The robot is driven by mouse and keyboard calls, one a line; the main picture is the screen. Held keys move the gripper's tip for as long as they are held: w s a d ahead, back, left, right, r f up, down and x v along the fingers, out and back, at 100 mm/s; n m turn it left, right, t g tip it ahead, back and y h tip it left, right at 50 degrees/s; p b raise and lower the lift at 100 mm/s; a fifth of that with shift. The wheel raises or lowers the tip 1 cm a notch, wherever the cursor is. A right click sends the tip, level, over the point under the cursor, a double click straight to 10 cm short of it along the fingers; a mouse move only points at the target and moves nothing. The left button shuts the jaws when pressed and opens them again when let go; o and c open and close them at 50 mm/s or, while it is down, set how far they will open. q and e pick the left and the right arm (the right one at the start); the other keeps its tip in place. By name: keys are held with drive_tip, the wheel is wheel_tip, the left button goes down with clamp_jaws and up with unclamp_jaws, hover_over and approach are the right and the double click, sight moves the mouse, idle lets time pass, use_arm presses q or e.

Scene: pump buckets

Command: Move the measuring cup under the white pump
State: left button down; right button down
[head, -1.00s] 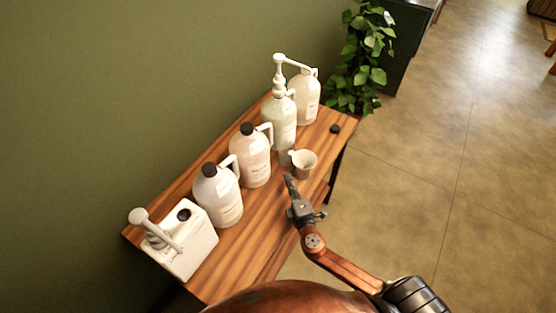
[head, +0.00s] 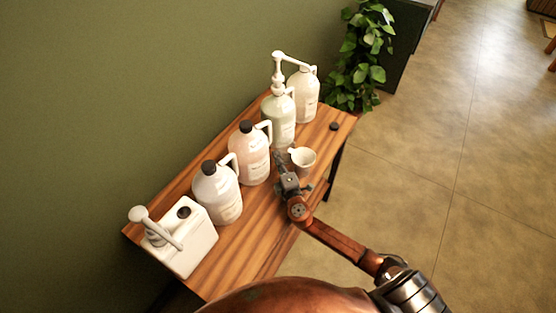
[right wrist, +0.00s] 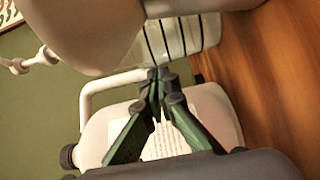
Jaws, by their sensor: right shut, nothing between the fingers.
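The white measuring cup (head: 303,160) stands on the wooden table near its right edge. A white pump (head: 278,68) rises from the greenish jug (head: 279,122) towards the back. Another white pump (head: 140,217) is on the white square container (head: 190,248) at the near left. My right gripper (head: 279,158) is shut and empty, just left of the cup, beside the pinkish jug (head: 250,155). Its fingertips (right wrist: 156,78) meet in the right wrist view. My left gripper is out of view.
A white jug with a dark cap (head: 218,195) stands between the square container and the pinkish jug. Another white jug (head: 304,97) is at the back. A small dark cap (head: 334,127) lies near the far right corner. The near right table strip (head: 245,262) is clear.

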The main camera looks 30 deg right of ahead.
sight(284, 154)
drive_tip(key=d, duration=0.1)
drive_tip(key=d+b, duration=0.1)
drive_tip(key=shift+w+d+f+b, duration=0.1)
drive_tip(key=shift+d+f+b, duration=0.1)
drive_tip(key=shift+d+b, duration=0.15)
drive_tip(key=shift+d+r, duration=0.1)
drive_tip(key=shift+d, duration=0.2)
drive_tip(key=shift+r, duration=0.15)
drive_tip(key=shift+a, duration=0.1)
